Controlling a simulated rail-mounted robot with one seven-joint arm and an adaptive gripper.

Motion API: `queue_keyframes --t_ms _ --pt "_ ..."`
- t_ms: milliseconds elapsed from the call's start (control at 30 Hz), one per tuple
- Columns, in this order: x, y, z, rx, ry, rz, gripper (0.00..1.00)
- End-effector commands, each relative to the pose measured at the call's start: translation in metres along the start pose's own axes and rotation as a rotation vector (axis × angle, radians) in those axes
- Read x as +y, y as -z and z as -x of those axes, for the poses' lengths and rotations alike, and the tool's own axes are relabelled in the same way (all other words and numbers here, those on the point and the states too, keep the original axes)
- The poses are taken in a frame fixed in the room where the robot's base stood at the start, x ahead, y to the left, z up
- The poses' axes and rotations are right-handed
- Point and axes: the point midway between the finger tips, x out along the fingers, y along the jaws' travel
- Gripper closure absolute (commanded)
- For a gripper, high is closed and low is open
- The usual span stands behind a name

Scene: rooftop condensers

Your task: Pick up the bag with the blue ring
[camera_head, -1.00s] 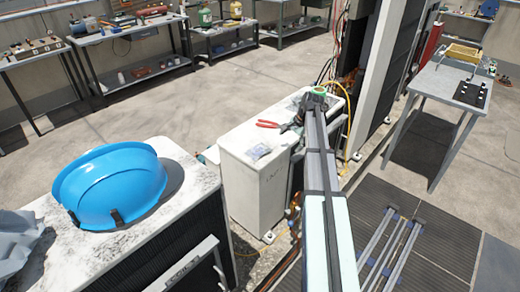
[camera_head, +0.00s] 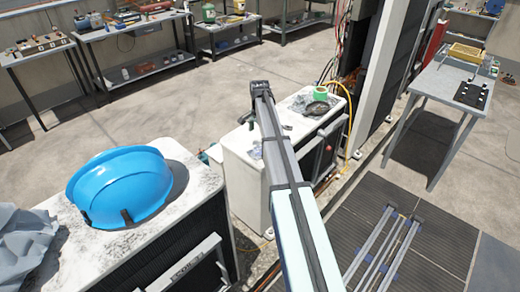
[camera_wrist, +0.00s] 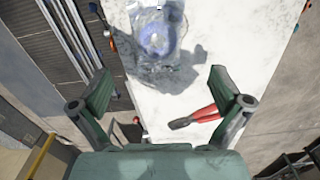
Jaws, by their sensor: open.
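The bag with the blue ring (camera_wrist: 158,32) is a clear plastic bag with a bluish ring inside. It lies flat on the white unit top (camera_wrist: 188,145), at the top middle of the wrist view. My gripper (camera_wrist: 158,83) is open and empty above this surface, its two fingers spread wide. The bag shows beyond the fingertips, not between them. In the head view my arm covers part of the white unit (camera_head: 242,190), and the bag is hard to make out there.
Red-handled pliers (camera_wrist: 205,115) lie near my right finger. A green tape roll (camera_head: 320,92) and a dark round item (camera_head: 316,107) sit at the unit's far end. A blue hard hat (camera_head: 120,187) rests on the nearer unit. A grey table (camera_head: 445,88) stands right.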

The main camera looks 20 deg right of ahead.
Motion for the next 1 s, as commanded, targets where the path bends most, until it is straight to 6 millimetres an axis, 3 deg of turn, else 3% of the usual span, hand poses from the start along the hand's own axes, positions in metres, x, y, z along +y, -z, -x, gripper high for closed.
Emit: queue_keyframes --t_ms 133,467,800,1000 --pt "0.000 0.000 -0.019 -0.001 -0.001 0.000 0.00" --pt "0.001 0.000 -0.033 -0.001 0.000 0.000 0.00" --pt "0.004 -0.001 -0.071 -0.002 -0.001 0.001 0.00" --pt "0.004 0.000 -0.080 0.000 0.001 0.000 0.00"
